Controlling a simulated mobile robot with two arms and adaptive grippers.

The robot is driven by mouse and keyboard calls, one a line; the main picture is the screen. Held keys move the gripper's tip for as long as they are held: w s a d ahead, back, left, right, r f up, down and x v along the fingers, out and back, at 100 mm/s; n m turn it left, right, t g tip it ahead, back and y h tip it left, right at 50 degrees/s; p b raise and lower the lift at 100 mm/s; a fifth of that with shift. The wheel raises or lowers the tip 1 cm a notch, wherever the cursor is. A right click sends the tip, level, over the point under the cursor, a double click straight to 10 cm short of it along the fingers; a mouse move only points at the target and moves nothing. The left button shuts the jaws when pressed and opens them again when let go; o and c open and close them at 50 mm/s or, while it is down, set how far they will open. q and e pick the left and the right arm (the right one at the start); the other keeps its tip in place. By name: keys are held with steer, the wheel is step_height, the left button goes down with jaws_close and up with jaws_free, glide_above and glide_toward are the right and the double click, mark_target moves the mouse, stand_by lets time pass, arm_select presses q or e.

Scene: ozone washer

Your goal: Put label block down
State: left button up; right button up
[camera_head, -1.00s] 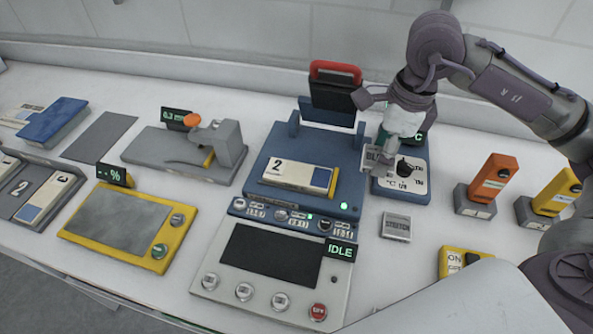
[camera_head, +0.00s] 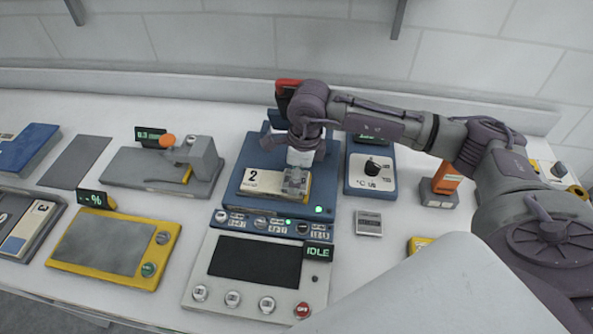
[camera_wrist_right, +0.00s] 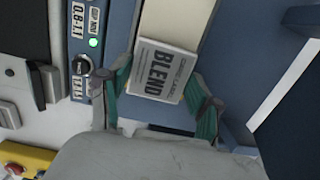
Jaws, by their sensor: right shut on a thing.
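The label block (camera_wrist_right: 155,72), a grey plate reading BLEND, is between the fingers of my right gripper (camera_wrist_right: 160,95) in the wrist view. My right gripper (camera_head: 296,192) is shut on it. The block lies over a cream block (camera_head: 262,182) marked 2, which sits on the blue machine (camera_head: 329,180). In the wrist view the cream block (camera_wrist_right: 175,18) runs up from behind the label block. I cannot tell whether the two touch. In the head view the gripper covers the right part of the cream block and hides most of the label. My left gripper is not in view.
A STRETCH plate (camera_head: 369,223) lies right of the machine, below a blue dial unit (camera_head: 371,190). A control panel showing IDLE (camera_head: 258,258) is in front. A yellow-framed pad (camera_head: 103,245) and a grey stand (camera_head: 150,172) are at left. The machine's raised red-handled part is behind my wrist.

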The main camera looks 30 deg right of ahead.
steer(key=shift+f+b, duration=0.2)
steer(key=shift+b, duration=0.1)
steer(key=o, duration=1.2)
steer(key=shift+r, duration=0.1)
steer(key=shift+r+p, duration=0.2)
steer(key=shift+p, duration=0.15)
steer(key=shift+r+b, duration=0.35)
steer(key=r, duration=0.1)
steer(key=r+b, duration=0.1)
steer(key=r, duration=0.3)
steer(key=shift+s+d+r, duration=0.2)
steer(key=shift+d, duration=0.1)
steer(key=shift+s+r+b, duration=0.1)
steer(key=shift+r+b, duration=0.2)
steer(key=shift+r, duration=0.25)
